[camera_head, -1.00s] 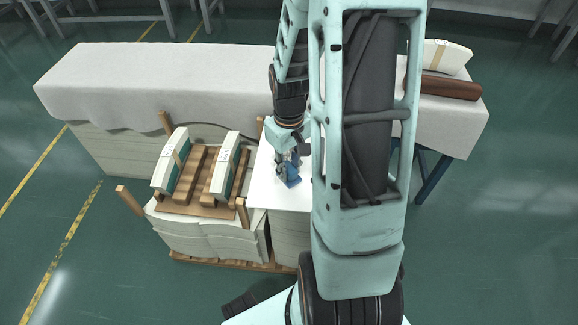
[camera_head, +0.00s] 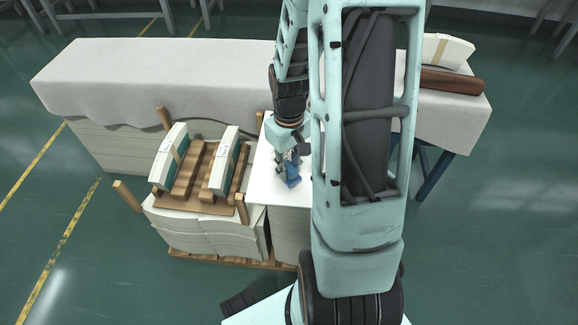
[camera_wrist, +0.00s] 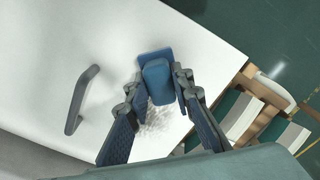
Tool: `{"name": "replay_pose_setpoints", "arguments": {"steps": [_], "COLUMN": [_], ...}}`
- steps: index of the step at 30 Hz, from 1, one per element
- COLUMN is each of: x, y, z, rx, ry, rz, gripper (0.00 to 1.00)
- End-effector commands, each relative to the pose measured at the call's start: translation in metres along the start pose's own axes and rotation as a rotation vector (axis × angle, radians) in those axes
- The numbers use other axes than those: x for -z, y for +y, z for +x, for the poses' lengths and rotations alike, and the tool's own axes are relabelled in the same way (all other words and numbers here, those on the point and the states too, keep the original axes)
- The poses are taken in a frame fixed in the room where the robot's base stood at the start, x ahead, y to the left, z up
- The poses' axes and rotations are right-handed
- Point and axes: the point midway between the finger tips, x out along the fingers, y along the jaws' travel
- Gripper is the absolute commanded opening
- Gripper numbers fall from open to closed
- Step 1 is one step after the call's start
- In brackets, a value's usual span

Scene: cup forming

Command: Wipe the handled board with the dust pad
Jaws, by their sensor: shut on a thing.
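The dust pad is a blue block with a raised grip; it shows in the wrist view (camera_wrist: 156,80) between my gripper's fingers, and in the head view (camera_head: 292,174) low over the white board. My gripper (camera_wrist: 158,88) is shut on the pad. The handled board (camera_wrist: 100,55) is a white flat panel. Its grey bar handle (camera_wrist: 82,98) stands to the left of the pad in the wrist view. A greyish speckled patch (camera_wrist: 158,122) lies on the board just below the pad. In the head view my arm hides the board's right part.
Left of the board, a wooden pallet (camera_head: 190,182) on stacked pale sheets carries two banded bundles (camera_head: 172,155), with upright wooden posts around. A long cloth-covered table (camera_head: 150,75) runs behind.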

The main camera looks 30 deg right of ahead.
Motion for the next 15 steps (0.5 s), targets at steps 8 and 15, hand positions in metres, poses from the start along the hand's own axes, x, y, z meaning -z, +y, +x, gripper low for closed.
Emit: {"name": "replay_pose_setpoints", "arguments": {"steps": [8, 15], "x": [-0.0002, -0.0002], "y": [-0.0001, -0.0001], "z": [0.0067, 0.0115], "rx": [0.0, 0.0], "ry": [-0.001, -0.001], "rz": [0.0, 0.0], "gripper": [0.02, 0.02]}}
